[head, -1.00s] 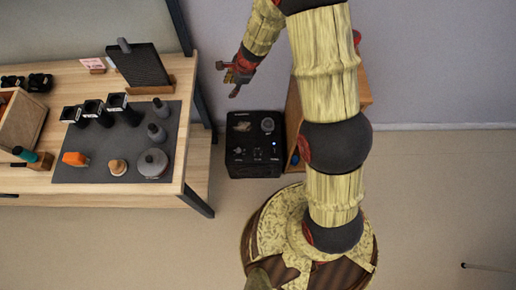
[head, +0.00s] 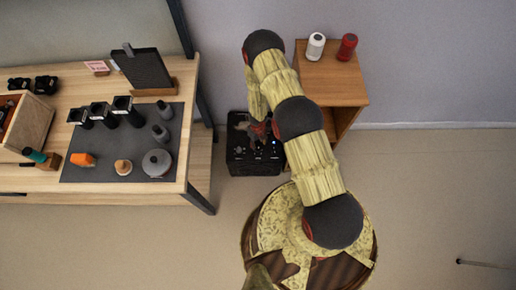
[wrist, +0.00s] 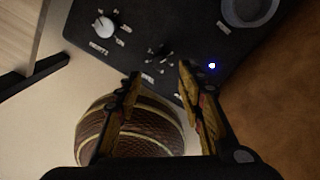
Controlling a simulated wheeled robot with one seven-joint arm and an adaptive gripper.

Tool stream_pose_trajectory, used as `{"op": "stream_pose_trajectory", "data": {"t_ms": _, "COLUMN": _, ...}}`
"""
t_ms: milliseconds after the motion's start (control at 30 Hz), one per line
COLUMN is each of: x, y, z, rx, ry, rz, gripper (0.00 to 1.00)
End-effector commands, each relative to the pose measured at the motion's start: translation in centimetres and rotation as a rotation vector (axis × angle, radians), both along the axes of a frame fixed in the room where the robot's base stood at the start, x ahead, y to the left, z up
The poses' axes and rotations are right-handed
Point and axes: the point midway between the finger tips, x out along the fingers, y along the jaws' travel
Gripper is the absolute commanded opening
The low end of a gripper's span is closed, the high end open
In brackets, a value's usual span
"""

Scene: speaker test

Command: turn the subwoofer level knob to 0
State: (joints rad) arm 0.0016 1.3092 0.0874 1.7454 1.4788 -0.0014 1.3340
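The subwoofer is a black box (head: 240,166) on the floor between the table and the wooden cabinet. Its dark top panel fills the upper part of the wrist view (wrist: 185,22). A pale round knob (wrist: 103,27) with small labels sits at the panel's left. A small dark knob (wrist: 160,52) lies near the middle, just beyond the fingertips. A large grey ring or dial (wrist: 249,10) is at the upper right, near a lit blue light (wrist: 212,66). The labels are too small to read. My gripper (wrist: 160,74) is open and empty above the panel, also visible in the head view (head: 259,129).
A wooden table (head: 128,195) with a dark mat and several items stands left, its black leg (head: 200,199) near the subwoofer. A wooden cabinet (head: 330,85) stands right, with a white can (head: 316,46) and a red can (head: 347,47) on top.

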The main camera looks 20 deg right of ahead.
Motion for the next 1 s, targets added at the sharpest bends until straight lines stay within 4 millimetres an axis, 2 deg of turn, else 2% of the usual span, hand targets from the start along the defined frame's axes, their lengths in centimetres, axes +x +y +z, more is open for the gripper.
{"op": "stream_pose_trajectory", "data": {"t_ms": 300, "x": -0.1, "y": 0.0, "z": -5.1, "rx": 0.001, "ry": 0.0, "rz": 0.001, "gripper": 0.39}}
{"op": "stream_pose_trajectory", "data": {"t_ms": 433, "x": 0.0, "y": 0.0, "z": -6.4, "rx": 0.001, "ry": -0.001, "rz": 0.001, "gripper": 0.39}}
{"op": "stream_pose_trajectory", "data": {"t_ms": 600, "x": 0.0, "y": 0.0, "z": -7.3, "rx": 0.001, "ry": -0.001, "rz": 0.002, "gripper": 0.39}}
{"op": "stream_pose_trajectory", "data": {"t_ms": 867, "x": 0.0, "y": 0.0, "z": -7.3, "rx": 0.001, "ry": -0.001, "rz": 0.002, "gripper": 0.39}}
{"op": "stream_pose_trajectory", "data": {"t_ms": 1000, "x": 0.0, "y": 0.0, "z": -7.2, "rx": 0.001, "ry": -0.001, "rz": 0.003, "gripper": 0.31}}
